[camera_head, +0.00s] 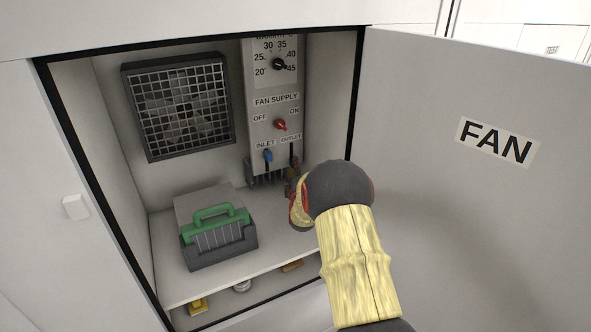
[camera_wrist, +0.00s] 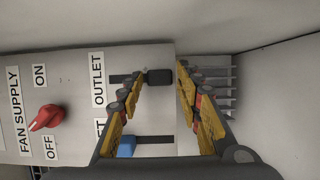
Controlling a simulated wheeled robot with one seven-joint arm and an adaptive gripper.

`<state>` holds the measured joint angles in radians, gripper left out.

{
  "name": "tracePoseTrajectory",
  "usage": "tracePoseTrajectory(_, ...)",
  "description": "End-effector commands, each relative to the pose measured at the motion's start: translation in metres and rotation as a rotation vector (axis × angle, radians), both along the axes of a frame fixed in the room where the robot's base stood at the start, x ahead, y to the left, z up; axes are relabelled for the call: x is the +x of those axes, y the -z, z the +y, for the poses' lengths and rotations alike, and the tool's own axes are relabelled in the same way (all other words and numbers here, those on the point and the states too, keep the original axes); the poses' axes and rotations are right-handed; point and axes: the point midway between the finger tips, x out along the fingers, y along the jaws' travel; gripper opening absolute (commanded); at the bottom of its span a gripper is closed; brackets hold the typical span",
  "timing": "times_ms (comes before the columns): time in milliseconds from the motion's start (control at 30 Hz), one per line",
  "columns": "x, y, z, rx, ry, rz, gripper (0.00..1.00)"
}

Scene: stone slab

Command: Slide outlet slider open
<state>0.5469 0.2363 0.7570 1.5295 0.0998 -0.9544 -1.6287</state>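The outlet slider shows in the wrist view as a black knob (camera_wrist: 159,76) at the end of a dark slot, beside the OUTLET label (camera_wrist: 97,80). My gripper (camera_wrist: 161,83) is open, with one yellow finger on each side of the knob in the picture. I cannot tell whether the fingertips touch it. In the head view my gripper (camera_head: 293,178) is just below the OUTLET label (camera_head: 291,138), and the outlet knob is hard to make out there. The blue inlet slider (camera_head: 268,156) sits to the left, and shows in the wrist view (camera_wrist: 127,147) near one finger.
The control box (camera_head: 262,98) carries a red FAN SUPPLY switch (camera_head: 281,125) and a black dial (camera_head: 279,64). A fan grille (camera_head: 178,106) hangs left of it. A grey box with a green handle (camera_head: 221,214) stands on the shelf. The open FAN door (camera_head: 470,210) lies to the right.

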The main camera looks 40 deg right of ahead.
Motion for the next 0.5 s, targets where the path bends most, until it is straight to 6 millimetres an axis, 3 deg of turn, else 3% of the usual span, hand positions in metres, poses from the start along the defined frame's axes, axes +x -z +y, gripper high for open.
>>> tracePoseTrajectory(500,-0.0002,0.0004,0.0001,0.001,0.000,0.001,0.04)
